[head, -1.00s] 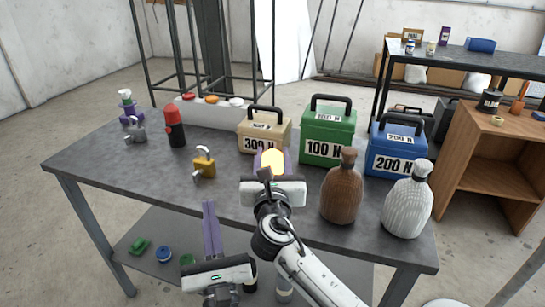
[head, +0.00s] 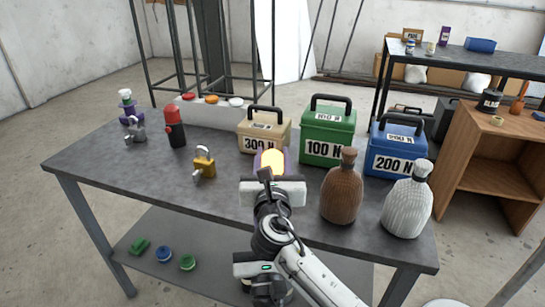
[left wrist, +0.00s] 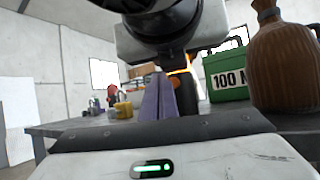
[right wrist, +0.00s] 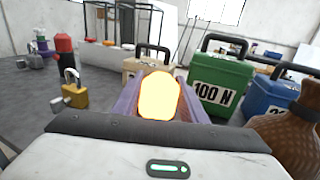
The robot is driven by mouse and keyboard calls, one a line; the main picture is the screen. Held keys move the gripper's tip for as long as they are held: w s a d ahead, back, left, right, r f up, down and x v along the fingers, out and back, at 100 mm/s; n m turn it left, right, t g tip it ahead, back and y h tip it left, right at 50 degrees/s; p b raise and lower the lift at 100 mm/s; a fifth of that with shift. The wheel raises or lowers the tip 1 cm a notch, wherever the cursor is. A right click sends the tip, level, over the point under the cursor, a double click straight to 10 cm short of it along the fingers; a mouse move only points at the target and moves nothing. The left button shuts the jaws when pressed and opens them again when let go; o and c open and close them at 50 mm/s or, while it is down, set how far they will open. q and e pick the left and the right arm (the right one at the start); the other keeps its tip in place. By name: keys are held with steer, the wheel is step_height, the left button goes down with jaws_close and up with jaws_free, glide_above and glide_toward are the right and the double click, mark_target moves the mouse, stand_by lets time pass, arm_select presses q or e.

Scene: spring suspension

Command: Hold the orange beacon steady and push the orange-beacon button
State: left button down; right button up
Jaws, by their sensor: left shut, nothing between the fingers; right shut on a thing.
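The orange beacon (head: 271,159) glows bright yellow-orange above the table, in front of the tan 300 N box. It fills the middle of the right wrist view (right wrist: 158,98). My right gripper (head: 270,166) is shut on it, with a purple finger on each side. A low grey block (head: 215,111) at the table's back carries red, orange (head: 211,98) and white buttons. My left gripper (left wrist: 160,82) is shut and empty, its purple fingers together. In the head view it is low, behind my right arm, and its fingers are hidden. An orange glow shows beyond it in the left wrist view.
Several objects stand around the table (head: 100,165): a red-black flask (head: 174,128), brass padlock (head: 204,163), green 100 N box (head: 327,136), blue 200 N box (head: 397,150), brown bottle (head: 342,187) and white bottle (head: 407,202). The front left tabletop is clear.

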arm_select(q)
steer(key=shift+w+d, duration=0.25)
steer(key=shift+w, duration=0.5)
steer(key=shift+w, duration=0.15)
stand_by(1.4)
steer(key=shift+w+d, duration=0.15)
steer(key=shift+w, duration=0.15)
stand_by(0.3)
steer(key=shift+s, duration=0.45)
steer(key=s+a, duration=0.2)
steer(key=s, duration=0.3)
steer(key=shift+s, duration=0.35)
